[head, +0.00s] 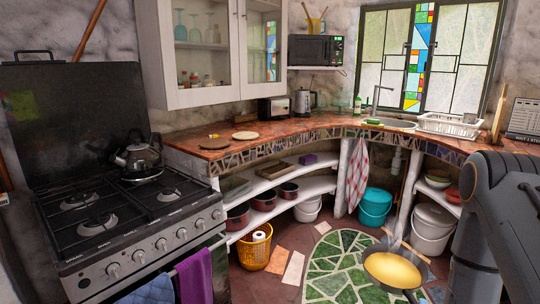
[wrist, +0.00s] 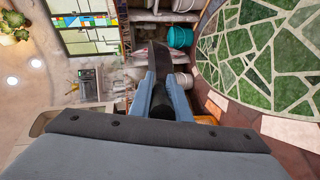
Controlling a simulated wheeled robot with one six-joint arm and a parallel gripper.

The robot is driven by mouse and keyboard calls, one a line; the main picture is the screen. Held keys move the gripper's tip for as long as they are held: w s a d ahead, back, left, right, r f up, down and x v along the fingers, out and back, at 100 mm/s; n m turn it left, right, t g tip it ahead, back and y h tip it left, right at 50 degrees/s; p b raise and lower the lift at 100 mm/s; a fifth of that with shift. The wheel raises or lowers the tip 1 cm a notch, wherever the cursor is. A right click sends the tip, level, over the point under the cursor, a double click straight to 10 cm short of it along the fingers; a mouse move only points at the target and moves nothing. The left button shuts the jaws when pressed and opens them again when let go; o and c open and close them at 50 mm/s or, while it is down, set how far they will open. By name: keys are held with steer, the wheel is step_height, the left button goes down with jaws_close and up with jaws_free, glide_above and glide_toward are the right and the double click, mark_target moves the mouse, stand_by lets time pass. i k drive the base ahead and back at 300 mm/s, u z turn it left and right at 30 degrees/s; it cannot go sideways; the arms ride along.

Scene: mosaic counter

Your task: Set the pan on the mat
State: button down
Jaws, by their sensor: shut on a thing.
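The pan (head: 393,270) is at the lower right of the head view, dark-rimmed with a yellow inside, above the floor. Its handle runs toward the bottom edge. In the wrist view the dark pan (wrist: 163,58) shows nearly edge-on, and my gripper (wrist: 163,76) is shut on its dark handle. The gripper itself is not clear in the head view. Two round flat mats lie on the counter: a brown one (head: 214,143) with a small thing on it, and a pale one (head: 245,135). I cannot tell which is the task's mat. The pan is apart from both.
The curved counter (head: 300,127) has bare room around the mats. A stove (head: 130,215) with a kettle (head: 138,157) stands left. A toaster (head: 273,110) and steel kettle (head: 304,101) stand behind the mats. The wall cabinet (head: 200,50) overhangs the counter's left part.

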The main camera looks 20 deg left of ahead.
mark_target(220, 146)
steer(key=u, duration=1.05)
